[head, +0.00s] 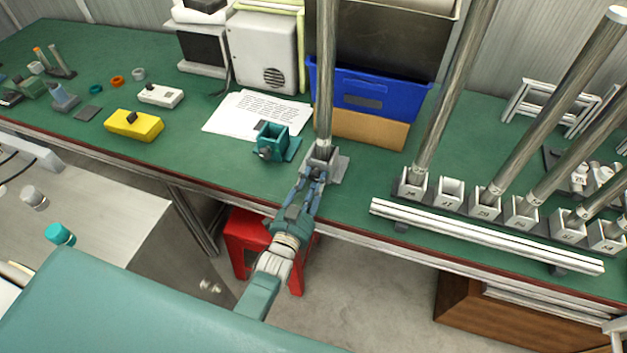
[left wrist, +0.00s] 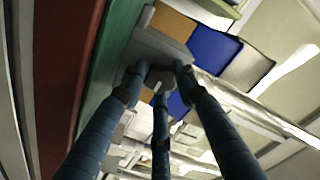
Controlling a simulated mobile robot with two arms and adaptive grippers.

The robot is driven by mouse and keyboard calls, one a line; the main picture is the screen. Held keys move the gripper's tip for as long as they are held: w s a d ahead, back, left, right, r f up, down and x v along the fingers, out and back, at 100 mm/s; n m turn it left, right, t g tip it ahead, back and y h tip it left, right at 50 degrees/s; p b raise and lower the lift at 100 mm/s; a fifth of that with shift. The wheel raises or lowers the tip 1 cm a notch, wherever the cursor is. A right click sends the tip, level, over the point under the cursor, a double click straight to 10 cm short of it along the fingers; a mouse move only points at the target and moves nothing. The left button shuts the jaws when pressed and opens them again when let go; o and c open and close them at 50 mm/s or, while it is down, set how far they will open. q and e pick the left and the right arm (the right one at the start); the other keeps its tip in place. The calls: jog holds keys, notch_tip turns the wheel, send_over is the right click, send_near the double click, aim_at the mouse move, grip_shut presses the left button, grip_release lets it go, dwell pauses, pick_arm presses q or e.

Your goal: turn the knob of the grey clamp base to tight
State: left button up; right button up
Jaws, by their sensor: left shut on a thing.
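The grey clamp base (head: 338,163) stands near the front edge of the green bench, with a tall metal pole (head: 325,80) upright in it. My left gripper (head: 316,174) reaches in from the front and is shut at the near side of the clamp base, where the knob is. The fingers hide most of the knob in the head view. The knob's turn angle cannot be read. My right gripper is not in view.
A teal clamp base (head: 272,142) stands just left of the grey one. A blue bin (head: 365,97) is behind it. To the right are a row of numbered holders with tall poles and a white rail (head: 480,235). A red stool (head: 243,243) is below the bench edge.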

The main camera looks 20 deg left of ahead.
pick_arm(q)
jog(key=shift+s+f+m, duration=0.2)
jog(key=shift+f+m, duration=0.2)
jog(key=shift+f, duration=0.05)
jog(key=o, duration=1)
jog(key=shift+o, duration=0.8)
jog(key=shift+a+r, duration=0.1)
